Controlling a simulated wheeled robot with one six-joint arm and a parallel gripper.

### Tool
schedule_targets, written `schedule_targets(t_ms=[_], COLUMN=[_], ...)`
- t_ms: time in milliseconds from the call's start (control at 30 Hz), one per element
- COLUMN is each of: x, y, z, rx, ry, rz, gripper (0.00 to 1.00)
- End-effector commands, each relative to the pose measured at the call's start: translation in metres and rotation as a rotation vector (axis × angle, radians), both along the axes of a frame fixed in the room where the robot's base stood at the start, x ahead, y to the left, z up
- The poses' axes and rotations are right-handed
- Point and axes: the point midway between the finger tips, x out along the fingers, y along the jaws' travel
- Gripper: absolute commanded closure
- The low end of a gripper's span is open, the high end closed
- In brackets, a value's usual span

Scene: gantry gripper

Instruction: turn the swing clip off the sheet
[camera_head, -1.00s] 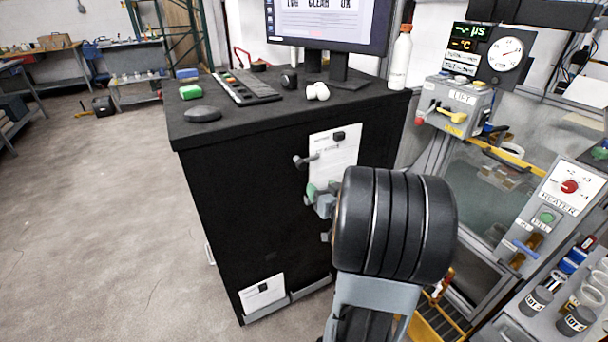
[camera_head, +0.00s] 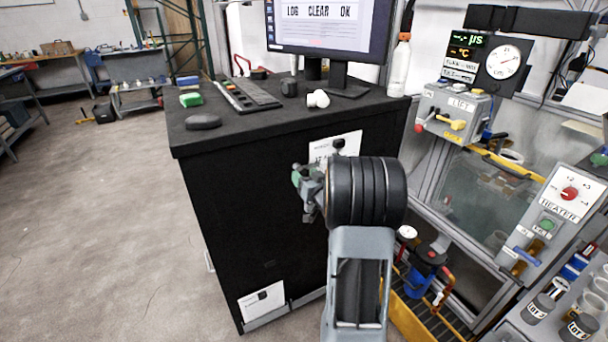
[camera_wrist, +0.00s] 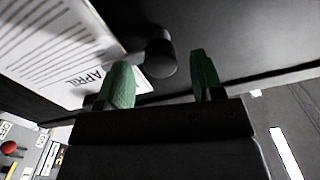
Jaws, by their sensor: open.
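The white sheet (camera_head: 335,146) hangs on the black front of the cabinet, partly hidden by my arm in the head view. In the wrist view the sheet (camera_wrist: 50,45) shows printed lines and the word APRIL. The swing clip (camera_wrist: 160,56) shows there as a dark round knob with a grey bar reaching left across the sheet's edge. My gripper (camera_head: 301,178) is open, at the cabinet front. Its green fingers (camera_wrist: 161,66) stand either side of the knob in the picture; no contact is visible.
A second sheet (camera_head: 262,300) is fixed low on the cabinet front. The cabinet top (camera_head: 225,135) carries a monitor, keyboard and small items. A lift control box (camera_head: 455,112) and heater panel (camera_head: 562,200) stand to the right. The floor at left is open.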

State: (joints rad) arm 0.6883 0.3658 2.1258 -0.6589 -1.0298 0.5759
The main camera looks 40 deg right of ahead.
Motion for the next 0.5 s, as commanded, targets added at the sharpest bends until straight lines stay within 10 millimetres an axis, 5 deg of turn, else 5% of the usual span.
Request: schedule_targets(t_ms=[500], x=[0.0133], y=[-0.0016], z=[-0.0002], rx=[0.000], ry=[0.000], rz=[0.000], gripper=[0.39])
